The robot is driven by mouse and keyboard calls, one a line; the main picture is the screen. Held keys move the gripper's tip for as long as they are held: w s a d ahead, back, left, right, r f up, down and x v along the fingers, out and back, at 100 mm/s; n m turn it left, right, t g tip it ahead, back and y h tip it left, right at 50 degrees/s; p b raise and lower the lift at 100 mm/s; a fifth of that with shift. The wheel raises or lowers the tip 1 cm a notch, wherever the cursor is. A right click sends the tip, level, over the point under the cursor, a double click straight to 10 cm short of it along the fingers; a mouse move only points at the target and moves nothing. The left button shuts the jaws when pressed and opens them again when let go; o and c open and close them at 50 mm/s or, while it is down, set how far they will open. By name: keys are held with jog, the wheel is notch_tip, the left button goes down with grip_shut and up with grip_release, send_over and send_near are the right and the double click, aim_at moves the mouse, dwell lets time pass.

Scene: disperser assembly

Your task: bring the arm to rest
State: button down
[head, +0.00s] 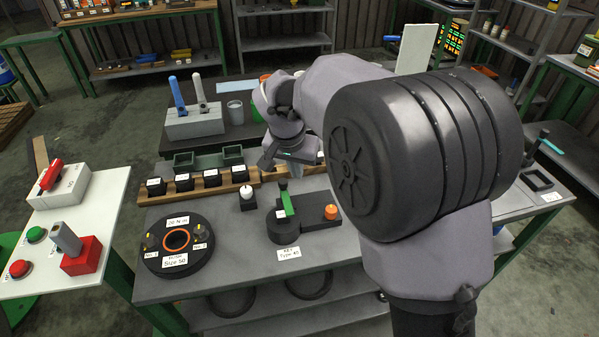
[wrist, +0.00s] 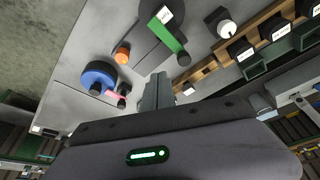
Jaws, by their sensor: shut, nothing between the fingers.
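My gripper (wrist: 157,92) is shut and empty, its fingers together above the grey work table (head: 210,286). In the head view my gripper body shows over the back half of the table, and its fingers are hard to make out. A black block with a green bar (head: 287,203) and an orange knob (head: 331,212) lie on the table in front of it. The green bar (wrist: 168,33) and orange knob (wrist: 122,55) also show beyond the fingers in the wrist view. My forearm hides the table's right middle in the head view.
A black disc with an orange ring (head: 176,240) lies at the table's left. A wooden rail (head: 155,199) carries several labelled black blocks. A small block with a white knob (head: 247,192) stands nearby. A grey stand (head: 195,124) holds two upright tools behind. A white side table (head: 75,293) has buttons.

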dwell(0.3)
jog(key=s+d+r+y, duration=0.1)
jog(key=s+d+r, duration=0.5)
jog(key=s+r, duration=0.25)
jog(key=s+d+t+y, duration=0.1)
jog(key=s+d, duration=0.1)
jog(key=s, duration=0.8)
jog(key=s+d+t+y, duration=0.1)
jog(key=s+d, duration=0.1)
jog(key=s, duration=0.9)
jog(key=shift+s+d+m, duration=0.3)
jog(key=shift+m, duration=0.1)
